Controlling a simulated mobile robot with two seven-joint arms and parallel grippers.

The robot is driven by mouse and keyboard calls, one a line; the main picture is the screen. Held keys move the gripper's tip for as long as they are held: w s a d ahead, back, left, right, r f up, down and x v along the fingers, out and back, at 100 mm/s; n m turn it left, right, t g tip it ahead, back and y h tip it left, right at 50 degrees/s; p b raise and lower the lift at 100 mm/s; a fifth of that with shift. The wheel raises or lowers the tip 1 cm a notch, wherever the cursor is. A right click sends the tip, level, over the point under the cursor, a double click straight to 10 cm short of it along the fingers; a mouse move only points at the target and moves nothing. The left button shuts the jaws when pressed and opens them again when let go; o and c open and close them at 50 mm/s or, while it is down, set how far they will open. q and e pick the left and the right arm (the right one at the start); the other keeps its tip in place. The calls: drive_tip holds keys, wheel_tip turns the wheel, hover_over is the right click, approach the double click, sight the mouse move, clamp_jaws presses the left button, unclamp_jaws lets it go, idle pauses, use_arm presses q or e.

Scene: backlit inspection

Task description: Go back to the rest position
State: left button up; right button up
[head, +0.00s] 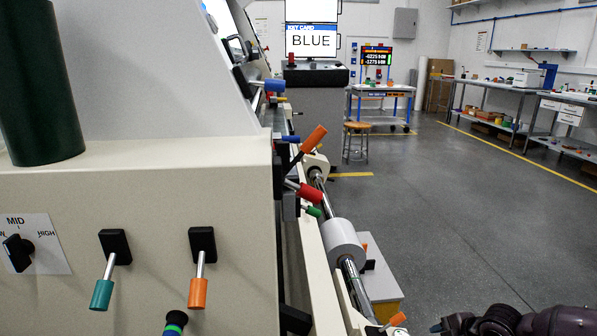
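A dark, purplish jointed part (555,322) comes in at the bottom right edge and looks like my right arm. Its left end is dark and cut off by the frame's lower edge, so I cannot make out fingers or whether they are open or shut. My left gripper is not in view. No object is seen held.
A large beige machine (140,200) fills the left, with teal (103,294) and orange (198,293) levers and a dark green cylinder (40,90) on top. A shaft with a white roller (343,242) runs along its side. Grey floor (470,220) is open at right; benches (490,85) stand behind.

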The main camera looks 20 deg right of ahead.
drive_tip(key=s+a+r+m+t+y, duration=0.15)
drive_tip(key=s+a+m, duration=0.25)
drive_tip(key=s+a, duration=0.55)
drive_tip(key=s+a+m+t+y, duration=0.1)
drive_tip(key=s+a+m+t, duration=0.2)
drive_tip(key=s+a, duration=0.7)
drive_tip(key=s+a+r+m+h, duration=0.1)
drive_tip(key=s+m+h, duration=0.15)
drive_tip(key=s, duration=0.35)
drive_tip(key=s+a+r+m+h, duration=0.1)
drive_tip(key=s+a+m+h, duration=0.15)
drive_tip(key=s, duration=0.25)
use_arm(q)
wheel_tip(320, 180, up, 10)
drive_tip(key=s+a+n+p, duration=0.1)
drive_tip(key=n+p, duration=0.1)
drive_tip(key=p, duration=1.5)
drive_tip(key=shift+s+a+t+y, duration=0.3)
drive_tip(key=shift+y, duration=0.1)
use_arm(e)
wheel_tip(320, 180, up, 10)
drive_tip(key=s+d+m, duration=0.1)
drive_tip(key=d+m, duration=0.1)
drive_tip(key=shift+d+m, duration=0.2)
drive_tip(key=shift+m, duration=0.2)
